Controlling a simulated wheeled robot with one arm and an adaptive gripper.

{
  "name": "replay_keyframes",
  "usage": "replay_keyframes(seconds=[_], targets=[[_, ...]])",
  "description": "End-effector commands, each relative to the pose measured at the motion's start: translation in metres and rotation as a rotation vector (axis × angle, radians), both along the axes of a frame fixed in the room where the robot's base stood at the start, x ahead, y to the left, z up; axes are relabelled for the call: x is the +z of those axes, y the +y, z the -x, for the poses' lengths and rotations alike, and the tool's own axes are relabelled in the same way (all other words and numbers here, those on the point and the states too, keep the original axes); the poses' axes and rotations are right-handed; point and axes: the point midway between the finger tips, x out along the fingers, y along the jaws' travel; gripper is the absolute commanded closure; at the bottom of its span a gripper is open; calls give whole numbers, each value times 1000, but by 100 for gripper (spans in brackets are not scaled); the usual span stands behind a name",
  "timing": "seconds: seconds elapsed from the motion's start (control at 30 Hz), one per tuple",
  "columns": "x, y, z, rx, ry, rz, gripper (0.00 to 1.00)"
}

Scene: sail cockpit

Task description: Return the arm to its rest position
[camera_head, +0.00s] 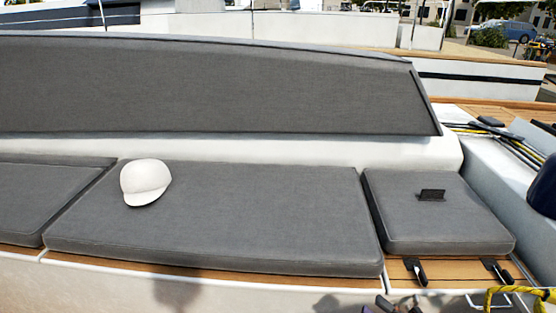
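My gripper does not show clearly in the head view. A small purplish and dark shape (385,304) is cut off by the bottom edge, right of the middle; I cannot tell whether it is part of my arm. No fingertips can be made out. A small dark object (431,195) stands on the right grey seat cushion (460,225). Nothing is seen touching either one.
A grey backrest (220,85) runs behind the bench. Black cleat-like fittings (416,271) sit on the wooden ledge below the right cushion. Yellow rope (515,293) lies at the bottom right. More lines run along the right deck. Most of the long cushion is bare.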

Motion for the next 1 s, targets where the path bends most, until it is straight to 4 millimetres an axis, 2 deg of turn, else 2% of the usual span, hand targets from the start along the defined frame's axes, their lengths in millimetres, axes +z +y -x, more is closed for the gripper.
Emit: replay_keyframes(seconds=[0.03,0.1,0.5,0.7,1.0], targets=[[18,11,3,35,-53,55,62],[32,24,8,78,-123,123,62],[99,87,53,336,-576,458,62],[124,107,79,474,-828,583,62],[157,121,118,685,-1224,711,62]])
